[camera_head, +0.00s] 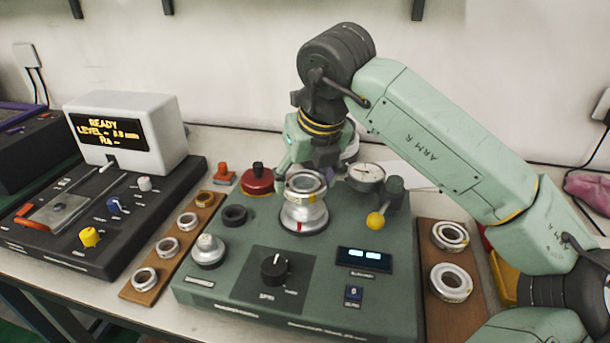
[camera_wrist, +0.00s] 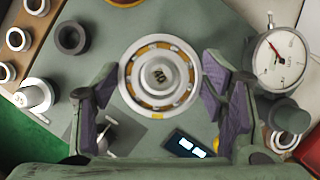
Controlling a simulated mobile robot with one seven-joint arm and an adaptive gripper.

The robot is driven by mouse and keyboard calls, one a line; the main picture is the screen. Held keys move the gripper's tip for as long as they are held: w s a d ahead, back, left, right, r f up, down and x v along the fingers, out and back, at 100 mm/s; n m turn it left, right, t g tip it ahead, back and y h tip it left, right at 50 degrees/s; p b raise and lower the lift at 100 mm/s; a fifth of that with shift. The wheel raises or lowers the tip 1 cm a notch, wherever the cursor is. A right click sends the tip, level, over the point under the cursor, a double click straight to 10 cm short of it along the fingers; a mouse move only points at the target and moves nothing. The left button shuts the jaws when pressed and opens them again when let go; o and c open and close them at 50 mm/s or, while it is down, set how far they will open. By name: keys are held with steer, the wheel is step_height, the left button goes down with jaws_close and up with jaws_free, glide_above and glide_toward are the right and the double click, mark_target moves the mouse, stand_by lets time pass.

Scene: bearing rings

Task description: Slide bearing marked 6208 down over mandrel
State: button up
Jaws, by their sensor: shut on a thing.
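A silver bearing ring (camera_head: 305,184) with an orange-brown cage is held between the fingers of my gripper (camera_head: 306,172). It sits at the top of the silver mandrel (camera_head: 303,217) in the middle of the green machine. In the wrist view the bearing (camera_wrist: 137,92) lies between the purple pads of my gripper (camera_wrist: 162,76). The mandrel's stepped round end (camera_wrist: 160,74) shows inside its bore, roughly centred. I cannot tell how far the bearing is around the mandrel or just above it. The bearing's marking is too small to read.
A dial gauge (camera_head: 366,176) and a yellow-knobbed lever (camera_head: 377,219) stand close to the right of the mandrel. A red knob (camera_head: 257,180) and dark ring (camera_head: 235,215) are at its left. Wooden boards with bearings lie left (camera_head: 150,276) and right (camera_head: 452,316).

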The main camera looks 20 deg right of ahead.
steer(key=shift+f, duration=0.15)
steer(key=shift+f+b, duration=0.45)
steer(key=shift+b, duration=0.15)
steer(key=shift+f+b, duration=0.8)
steer(key=shift+b, duration=0.4)
stand_by(0.5)
steer(key=o, duration=1.6)
steer(key=shift+o, duration=0.2)
steer(key=v, duration=1.2)
